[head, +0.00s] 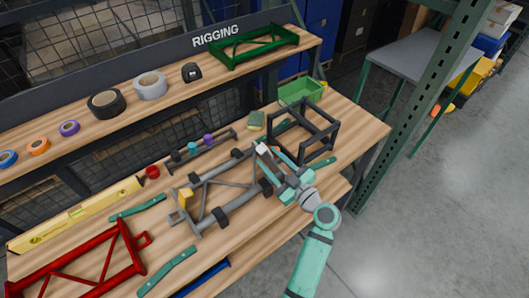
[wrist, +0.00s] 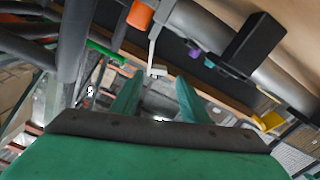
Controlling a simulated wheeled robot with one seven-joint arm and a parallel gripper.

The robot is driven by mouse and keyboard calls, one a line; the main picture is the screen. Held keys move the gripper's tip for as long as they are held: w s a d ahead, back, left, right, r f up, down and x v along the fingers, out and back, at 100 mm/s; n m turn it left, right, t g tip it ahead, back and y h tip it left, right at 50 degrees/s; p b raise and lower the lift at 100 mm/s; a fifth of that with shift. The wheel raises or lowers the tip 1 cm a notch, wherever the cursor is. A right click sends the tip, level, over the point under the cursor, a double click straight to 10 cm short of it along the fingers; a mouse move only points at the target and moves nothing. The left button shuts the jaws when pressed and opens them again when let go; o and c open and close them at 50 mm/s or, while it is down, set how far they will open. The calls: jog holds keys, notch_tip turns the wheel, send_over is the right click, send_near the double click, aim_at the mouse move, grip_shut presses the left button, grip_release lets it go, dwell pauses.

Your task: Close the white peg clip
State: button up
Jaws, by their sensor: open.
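The white peg clip (wrist: 155,50) shows in the wrist view as a thin white arm with a small block at its lower end. It lies just beyond the gap between my fingertips, and I see no clear contact. In the head view a small white part (head: 262,147) shows at the tip of my gripper (head: 270,162), partly hidden by it; it is likely the same clip. My gripper (wrist: 155,88) is open, its two green fingers apart with nothing between them. Whether the clip stands open or closed is too small to tell.
A grey tube frame (head: 228,207) with a yellow piece (head: 185,198) lies left of my gripper. A black cube frame (head: 312,135) stands close on the right. A green bin (head: 300,92) is behind. In the wrist view an orange piece (wrist: 140,14) sits near the clip.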

aim_at(263, 152)
jog(key=shift+x, duration=2)
jog(key=shift+w+d, duration=0.1)
jog(key=shift+d, duration=0.05)
jog(key=c, duration=0.9)
